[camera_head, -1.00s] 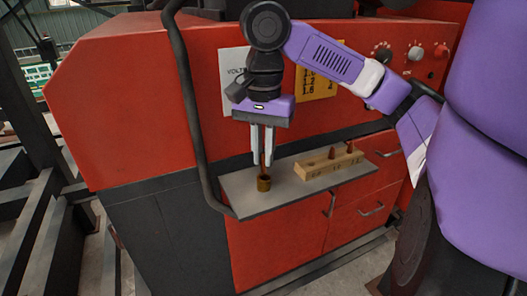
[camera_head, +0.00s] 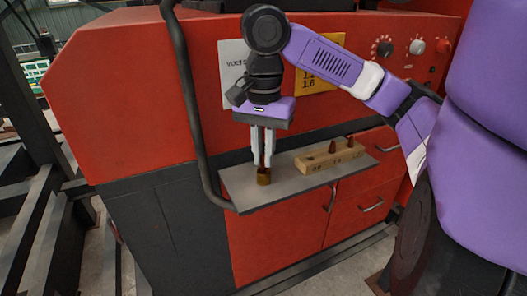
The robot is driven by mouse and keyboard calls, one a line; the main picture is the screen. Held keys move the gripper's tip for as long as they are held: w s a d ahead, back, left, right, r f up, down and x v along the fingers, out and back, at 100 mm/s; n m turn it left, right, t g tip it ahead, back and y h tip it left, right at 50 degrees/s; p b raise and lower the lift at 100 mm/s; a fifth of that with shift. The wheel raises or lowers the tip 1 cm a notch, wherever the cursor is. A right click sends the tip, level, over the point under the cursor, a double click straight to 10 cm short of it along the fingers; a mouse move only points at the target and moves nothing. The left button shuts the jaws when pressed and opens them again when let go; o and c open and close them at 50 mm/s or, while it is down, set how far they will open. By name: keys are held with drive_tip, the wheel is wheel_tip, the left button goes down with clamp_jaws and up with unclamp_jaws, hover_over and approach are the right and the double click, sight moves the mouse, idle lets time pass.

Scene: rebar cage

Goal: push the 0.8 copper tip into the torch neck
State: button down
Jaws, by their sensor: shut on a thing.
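My gripper (camera_head: 263,164) points straight down over the left part of a grey shelf. It is shut on a thin copper tip (camera_head: 263,159), which shows as a brown strip between the pale fingers. Directly below stands the torch neck (camera_head: 264,177), a short brass-coloured cylinder upright on the shelf. The fingertips are close above its rim. The lower end of the tip meets the neck's top; I cannot tell how far inside it is.
The grey shelf (camera_head: 238,188) juts from a red machine (camera_head: 130,100). A wooden block (camera_head: 312,166) with copper tips and markings stands to the right. A dark bent pipe (camera_head: 187,100) runs down left of my gripper. Drawers with handles lie below.

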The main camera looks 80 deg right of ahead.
drive_tip(key=shift+f, duration=0.6)
drive_tip(key=c, duration=1.4)
unclamp_jaws()
drive_tip(key=shift+r, duration=0.1)
wheel_tip(320, 180, up, 8)
drive_tip(key=shift+f, duration=0.2)
